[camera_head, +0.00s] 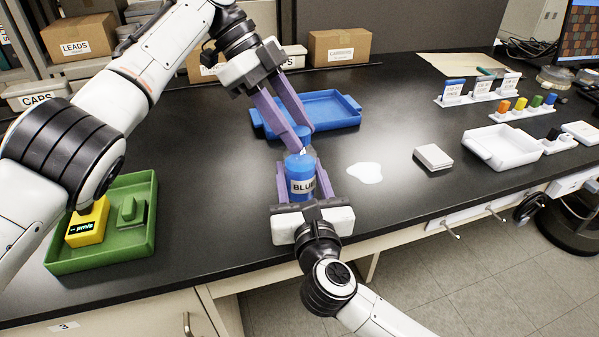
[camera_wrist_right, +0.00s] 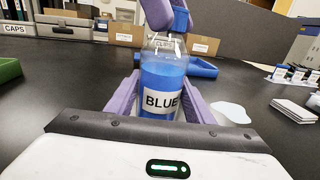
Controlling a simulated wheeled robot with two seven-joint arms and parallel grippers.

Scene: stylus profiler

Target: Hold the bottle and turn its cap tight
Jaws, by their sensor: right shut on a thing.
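The bottle (camera_head: 299,170) is clear with blue liquid and a label reading BLUE. It stands upright on the black bench, and it also fills the middle of the right wrist view (camera_wrist_right: 162,78). My right gripper (camera_head: 303,172) is shut on the bottle's body, one purple finger on each side. The blue cap (camera_wrist_right: 181,19) is at the bottle's top, partly hidden by fingers. My left gripper (camera_head: 302,137) comes down from above with its fingers on either side of the cap. I cannot tell whether they press on it.
A blue tray (camera_head: 335,104) lies behind the bottle. A pale puddle (camera_head: 365,173) and a white block stack (camera_head: 433,157) are to the right, with a white tray (camera_head: 500,146) beyond. A green tray (camera_head: 140,237) with a yellow device (camera_head: 87,222) is at the left.

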